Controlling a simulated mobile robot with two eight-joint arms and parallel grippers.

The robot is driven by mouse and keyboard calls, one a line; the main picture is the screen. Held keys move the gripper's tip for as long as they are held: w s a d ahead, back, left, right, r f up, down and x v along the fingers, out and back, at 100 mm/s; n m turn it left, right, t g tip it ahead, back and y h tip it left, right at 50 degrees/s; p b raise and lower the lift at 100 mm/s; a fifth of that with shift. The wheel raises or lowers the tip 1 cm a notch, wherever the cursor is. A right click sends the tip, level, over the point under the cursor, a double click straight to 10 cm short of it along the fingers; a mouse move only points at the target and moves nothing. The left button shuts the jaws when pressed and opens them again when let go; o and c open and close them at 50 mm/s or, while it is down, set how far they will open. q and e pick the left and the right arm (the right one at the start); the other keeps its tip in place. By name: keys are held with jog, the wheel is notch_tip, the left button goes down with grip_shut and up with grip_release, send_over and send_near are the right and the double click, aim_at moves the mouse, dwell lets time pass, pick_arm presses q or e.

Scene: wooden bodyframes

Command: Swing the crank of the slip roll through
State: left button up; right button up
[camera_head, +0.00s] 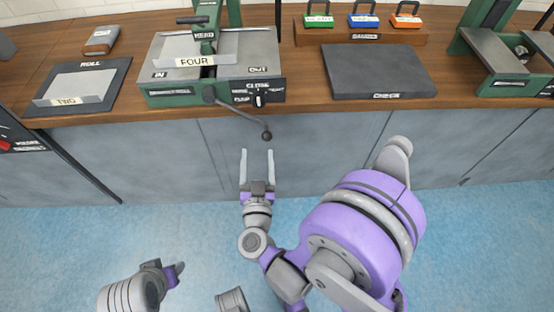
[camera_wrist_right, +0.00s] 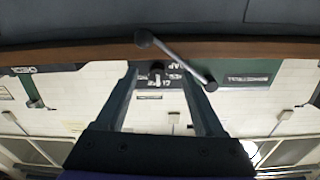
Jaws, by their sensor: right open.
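The slip roll (camera_head: 170,98) is a green machine with grey plates, at the front edge of the wooden bench. Its dark crank (camera_head: 238,112) slants down to the right from the front, past the bench edge, ending in a round knob (camera_head: 267,134). In the right wrist view the crank (camera_wrist_right: 180,60) shows upside down, crossing beyond the fingertips. My right gripper (camera_head: 257,152) is open and empty, fingers pointing at the bench, just below the knob and apart from it in the head view. Part of my left arm (camera_head: 125,295) shows at the lower left; its jaw state is unclear.
A sheet labelled FOUR (camera_head: 194,61) lies on the slip roll. A dark plate with a sheet labelled TWO (camera_head: 68,100) is at left. A grey slab (camera_head: 378,70) and several coloured padlocks are at right. The blue floor before the cabinets is clear.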

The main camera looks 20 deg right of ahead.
aim_at(266, 140)
jog(key=shift+m+g+h, duration=0.4)
jog(key=shift+h, duration=0.3)
jog(key=w+d+f, duration=0.1)
jog(key=w, duration=0.1)
jog(key=w+d+f, duration=0.1)
jog(key=w+d, duration=0.1)
jog(key=w, duration=0.1)
jog(key=w+d, duration=0.2)
jog(key=w, duration=0.1)
jog(key=shift+w+d+f, duration=0.2)
jog(key=shift+w+f, duration=0.05)
jog(key=shift+f, duration=0.15)
grip_shut()
dwell(0.5)
